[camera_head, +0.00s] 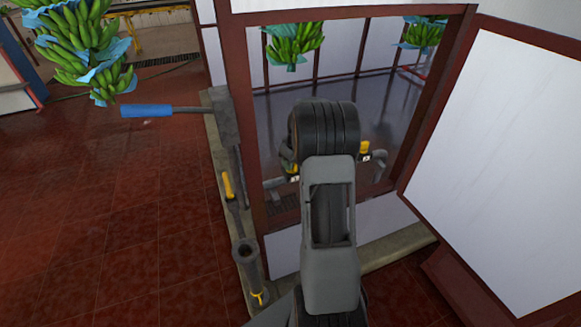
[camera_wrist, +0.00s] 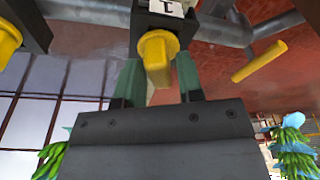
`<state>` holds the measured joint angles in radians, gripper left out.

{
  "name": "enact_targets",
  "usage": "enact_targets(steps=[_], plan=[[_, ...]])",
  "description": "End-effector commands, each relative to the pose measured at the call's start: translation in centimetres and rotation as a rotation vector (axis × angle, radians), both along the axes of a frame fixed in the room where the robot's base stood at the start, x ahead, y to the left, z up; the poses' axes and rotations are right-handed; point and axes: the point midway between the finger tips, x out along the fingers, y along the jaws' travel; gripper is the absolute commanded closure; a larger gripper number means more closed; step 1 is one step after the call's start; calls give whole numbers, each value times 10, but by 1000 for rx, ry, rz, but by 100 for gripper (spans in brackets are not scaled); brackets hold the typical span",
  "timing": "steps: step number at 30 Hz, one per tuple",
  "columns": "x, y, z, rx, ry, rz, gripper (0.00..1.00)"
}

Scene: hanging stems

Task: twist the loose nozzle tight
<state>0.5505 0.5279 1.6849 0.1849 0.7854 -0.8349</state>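In the wrist view a yellow nozzle (camera_wrist: 157,60) with a round flange sits on a dark block with a white label (camera_wrist: 165,6). My gripper (camera_wrist: 159,75) has its green fingers on either side of this nozzle, with gaps beside its stem, so it looks open. I cannot tell whether the fingertips touch the flange. A second yellow nozzle (camera_wrist: 8,40) is at the left edge. In the head view one labelled yellow nozzle (camera_head: 364,147) shows right of my arm, and another (camera_head: 290,169) shows partly at its left. My gripper is hidden there behind my arm.
A dark red frame (camera_head: 240,120) and a white panel (camera_head: 500,150) flank my arm. A blue-handled bar (camera_head: 147,110) and a yellow lever (camera_head: 227,184) are at the left. The lever shows in the wrist view (camera_wrist: 259,62). Banana bunches (camera_head: 75,45) hang behind. Tiled floor at left is open.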

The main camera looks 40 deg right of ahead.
Motion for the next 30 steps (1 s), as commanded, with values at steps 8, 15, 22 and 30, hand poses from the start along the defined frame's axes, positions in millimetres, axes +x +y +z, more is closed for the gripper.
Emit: enact_targets(steps=[8,15,22,30], plan=[[0,0,0,0,0,0,92],[0,0,-1,1,0,47,100],[0,-1,-2,-1,-1,308,100],[0,0,0,0,0,422,100]])
